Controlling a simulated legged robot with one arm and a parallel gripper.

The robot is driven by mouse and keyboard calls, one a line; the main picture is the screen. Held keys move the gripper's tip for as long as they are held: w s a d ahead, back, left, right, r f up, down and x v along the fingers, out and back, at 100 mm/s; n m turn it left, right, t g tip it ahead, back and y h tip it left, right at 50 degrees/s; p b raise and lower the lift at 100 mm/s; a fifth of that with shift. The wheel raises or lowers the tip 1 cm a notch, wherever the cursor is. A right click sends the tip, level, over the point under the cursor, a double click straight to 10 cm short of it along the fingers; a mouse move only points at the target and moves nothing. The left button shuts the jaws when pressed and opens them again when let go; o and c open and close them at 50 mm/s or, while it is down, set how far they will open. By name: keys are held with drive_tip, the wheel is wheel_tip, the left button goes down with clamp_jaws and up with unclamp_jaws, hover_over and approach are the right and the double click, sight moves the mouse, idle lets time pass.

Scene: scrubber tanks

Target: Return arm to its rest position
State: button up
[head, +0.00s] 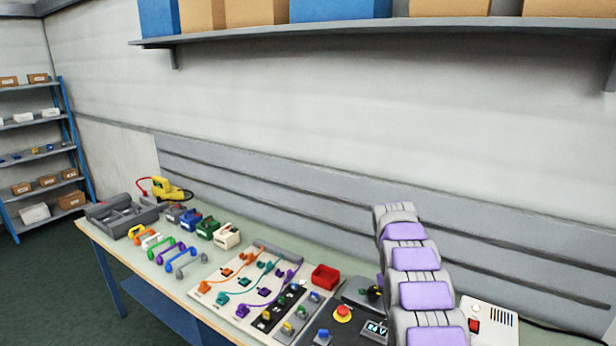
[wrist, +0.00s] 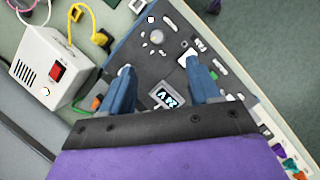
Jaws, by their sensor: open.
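My gripper (wrist: 157,80) shows in the wrist view with its two blue-grey fingers apart and nothing between them. It is over a dark control panel (wrist: 150,58) with a small lit display (wrist: 168,95) and several white marks. In the head view my purple and grey arm rises in front of the bench at the right, and my gripper is not visible there. The panel (head: 347,327) also shows in the head view, left of my arm, with a red button on a yellow base (head: 342,314). How far my fingers are above the panel cannot be told.
A white box with a red switch (head: 488,318) stands right of my arm. Left are a red bin (head: 325,277), a cable board (head: 246,281), colored handles (head: 170,250) and a yellow tool (head: 172,190). A wall shelf (head: 370,28) with boxes hangs above.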

drive_tip(key=s+a+r+m+b, duration=0.1)
drive_tip(key=s+a+r, duration=0.15)
drive_tip(key=s, duration=0.35)
drive_tip(key=s+a+r+t+b, duration=0.1)
drive_tip(key=s+a+r, duration=0.1)
drive_tip(key=s+r, duration=0.35)
drive_tip(key=s+a+r+m+b, duration=0.1)
drive_tip(key=s+a+r, duration=0.1)
drive_tip(key=s, duration=0.6)
drive_tip(key=s+a+f+b, duration=0.1)
drive_tip(key=s+a+f, duration=0.1)
drive_tip(key=s, duration=0.6)
drive_tip(key=s+a+f+m+y+b, duration=0.1)
drive_tip(key=s+a+f, duration=0.1)
drive_tip(key=s, duration=0.7)
drive_tip(key=s+a+f+t+b, duration=0.1)
drive_tip(key=s+a+f, duration=0.1)
drive_tip(key=s, duration=0.6)
drive_tip(key=shift+s+a+f+m+y, duration=0.2)
drive_tip(key=shift+s+f+m+y, duration=0.05)
drive_tip(key=shift+f+m+y, duration=0.15)
drive_tip(key=shift+c, duration=0.3)
